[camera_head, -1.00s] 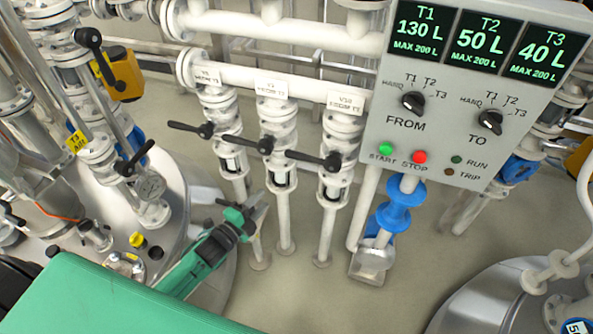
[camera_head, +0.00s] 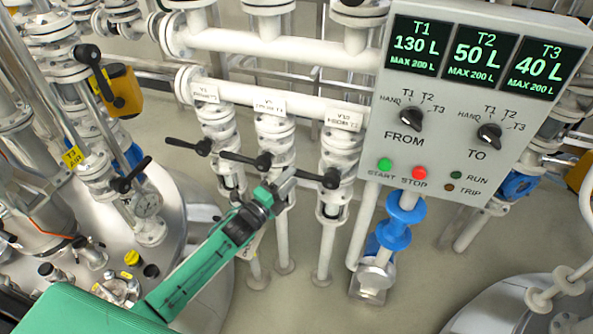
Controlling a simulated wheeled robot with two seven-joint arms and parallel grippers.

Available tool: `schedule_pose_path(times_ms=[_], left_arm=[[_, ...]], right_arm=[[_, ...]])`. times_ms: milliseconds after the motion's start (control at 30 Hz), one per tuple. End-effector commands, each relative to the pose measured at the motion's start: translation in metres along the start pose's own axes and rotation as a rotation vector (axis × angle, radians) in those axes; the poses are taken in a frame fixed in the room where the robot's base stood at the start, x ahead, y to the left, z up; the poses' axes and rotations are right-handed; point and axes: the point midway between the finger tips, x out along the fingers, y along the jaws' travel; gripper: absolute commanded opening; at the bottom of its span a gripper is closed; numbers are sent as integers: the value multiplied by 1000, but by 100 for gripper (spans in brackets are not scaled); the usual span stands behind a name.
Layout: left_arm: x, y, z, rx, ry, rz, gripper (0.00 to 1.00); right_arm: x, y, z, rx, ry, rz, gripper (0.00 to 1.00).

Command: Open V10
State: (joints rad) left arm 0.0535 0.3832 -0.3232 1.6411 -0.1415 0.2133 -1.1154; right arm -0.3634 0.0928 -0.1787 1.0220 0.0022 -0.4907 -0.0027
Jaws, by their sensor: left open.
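The right-hand valve of a row of three, under a white label (camera_head: 343,117), is V10; its label read V10 in the earlier frame but is blurred now. Its black lever handle (camera_head: 318,177) points left from the valve stem, across the pipe. My left gripper (camera_head: 284,182) is open, with its fingers at the free left end of this lever. The gripper partly hides the lever end, and I cannot tell whether the fingers touch it. My right gripper is not in view.
Two similar valves with black levers (camera_head: 190,146) (camera_head: 245,160) stand close on the left. A control panel (camera_head: 440,130) hangs to the right, showing T1 130 L, T2 50 L and T3 40 L. A steel tank (camera_head: 190,230) lies lower left.

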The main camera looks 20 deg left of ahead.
Motion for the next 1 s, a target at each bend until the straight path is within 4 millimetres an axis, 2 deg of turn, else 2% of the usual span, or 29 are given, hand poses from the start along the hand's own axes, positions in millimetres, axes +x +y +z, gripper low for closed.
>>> schedule_pose_path(times_ms=[100,233,400,633,833,867,1000], left_arm=[[18,-1,0,-1,0,-1,42],[29,0,0,0,0,0,42],[35,0,0,1,1,0,42],[35,0,0,0,1,0,42],[34,0,0,0,0,1,3],[34,0,0,0,0,1,0],[34,0,0,0,0,1,0]], right_arm=[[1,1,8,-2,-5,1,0],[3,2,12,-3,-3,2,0],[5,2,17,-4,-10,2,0],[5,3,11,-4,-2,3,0],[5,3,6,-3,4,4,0],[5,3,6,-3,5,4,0],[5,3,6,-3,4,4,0]])
